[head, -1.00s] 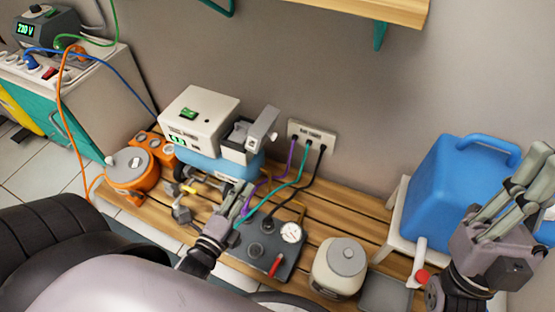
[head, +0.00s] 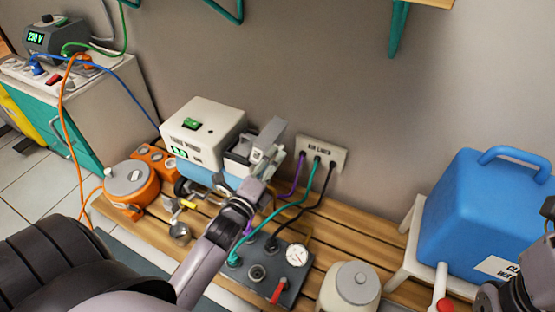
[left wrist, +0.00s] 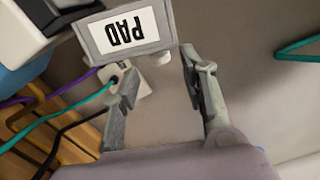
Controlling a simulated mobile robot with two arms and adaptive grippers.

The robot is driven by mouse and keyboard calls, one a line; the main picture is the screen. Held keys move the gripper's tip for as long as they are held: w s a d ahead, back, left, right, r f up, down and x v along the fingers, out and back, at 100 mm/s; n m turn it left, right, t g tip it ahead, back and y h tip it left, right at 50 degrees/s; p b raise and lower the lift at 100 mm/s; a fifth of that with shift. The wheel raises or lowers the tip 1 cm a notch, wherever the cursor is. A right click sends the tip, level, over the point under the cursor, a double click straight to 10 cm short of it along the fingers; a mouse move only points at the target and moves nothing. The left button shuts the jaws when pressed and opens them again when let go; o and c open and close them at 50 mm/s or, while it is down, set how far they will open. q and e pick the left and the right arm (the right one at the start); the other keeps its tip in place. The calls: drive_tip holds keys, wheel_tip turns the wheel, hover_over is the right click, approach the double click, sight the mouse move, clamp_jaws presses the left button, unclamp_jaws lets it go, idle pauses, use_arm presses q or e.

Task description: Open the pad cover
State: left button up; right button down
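The pad cover (head: 270,134) is a grey flap on the small dark pad box (head: 238,167) beside the white unit. In the head view it stands raised at a steep tilt on the box's right side. In the left wrist view the cover (left wrist: 125,32) shows its white label reading PAD, upside down. My left gripper (left wrist: 160,92) has its fingers apart with nothing between them, and the cover lies just beyond the fingertips. In the head view my left gripper (head: 262,165) is close to the box and partly hides it. My right gripper (head: 545,215) is cut off at the right edge.
Purple, teal and black hoses run to the wall plate (head: 322,150). A gauge block (head: 270,270), a round pot (head: 350,288) and a blue jug (head: 485,215) are to the right.

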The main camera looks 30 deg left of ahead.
sight(273, 144)
use_arm(q)
drive_tip(key=w, duration=0.3)
drive_tip(key=shift+w+a+b, duration=0.1)
drive_tip(key=shift+w+b, duration=0.1)
drive_tip(key=shift+b, duration=0.2)
drive_tip(key=shift+c, duration=0.6)
clamp_jaws()
